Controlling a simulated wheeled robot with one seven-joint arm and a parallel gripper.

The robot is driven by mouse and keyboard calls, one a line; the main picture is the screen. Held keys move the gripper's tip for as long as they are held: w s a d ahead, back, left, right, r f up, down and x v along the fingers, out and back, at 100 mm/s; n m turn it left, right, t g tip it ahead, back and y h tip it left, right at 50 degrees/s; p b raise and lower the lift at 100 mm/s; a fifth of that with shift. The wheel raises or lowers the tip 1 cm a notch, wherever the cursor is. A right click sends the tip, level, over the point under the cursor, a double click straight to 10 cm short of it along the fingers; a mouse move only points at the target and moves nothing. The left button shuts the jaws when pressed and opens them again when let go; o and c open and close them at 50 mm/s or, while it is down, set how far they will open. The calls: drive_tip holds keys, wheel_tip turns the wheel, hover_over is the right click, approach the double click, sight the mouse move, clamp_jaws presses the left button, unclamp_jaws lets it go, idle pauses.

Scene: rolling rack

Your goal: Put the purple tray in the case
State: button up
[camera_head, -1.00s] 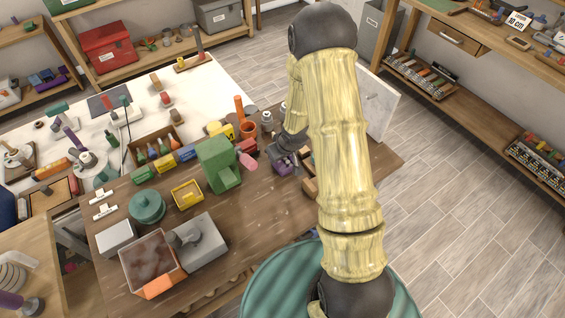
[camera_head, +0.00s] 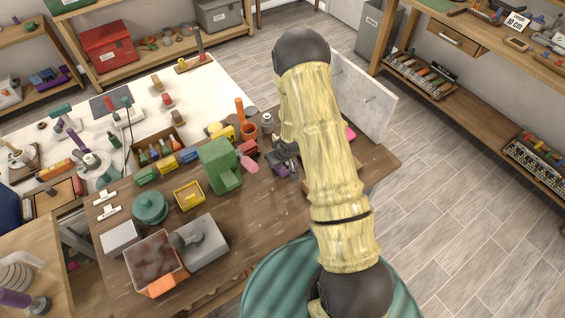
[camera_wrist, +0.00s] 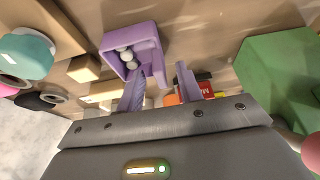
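A small purple tray (camera_wrist: 150,38) with white round pieces in it lies on the brown table, ahead of my gripper in the wrist view. A purple shape beside my gripper in the head view (camera_head: 284,166) seems to be this tray. My gripper (camera_wrist: 160,76) is open. Its two purple fingers are apart, and the tray's near right part reaches toward the gap between them. I cannot tell whether they touch it. My arm hides part of the table in the head view. I cannot tell which thing is the case.
A green block-shaped machine (camera_head: 217,165) stands left of my gripper and shows at right in the wrist view (camera_wrist: 280,75). A yellow bin (camera_head: 188,194), an orange cup (camera_head: 249,131) and a pale upright panel (camera_head: 366,95) are near. Wooden blocks (camera_wrist: 84,68) lie close to the tray.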

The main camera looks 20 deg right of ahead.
drive_tip(key=shift+p+x, duration=0.3)
drive_tip(key=shift+x, duration=0.7)
clamp_jaws()
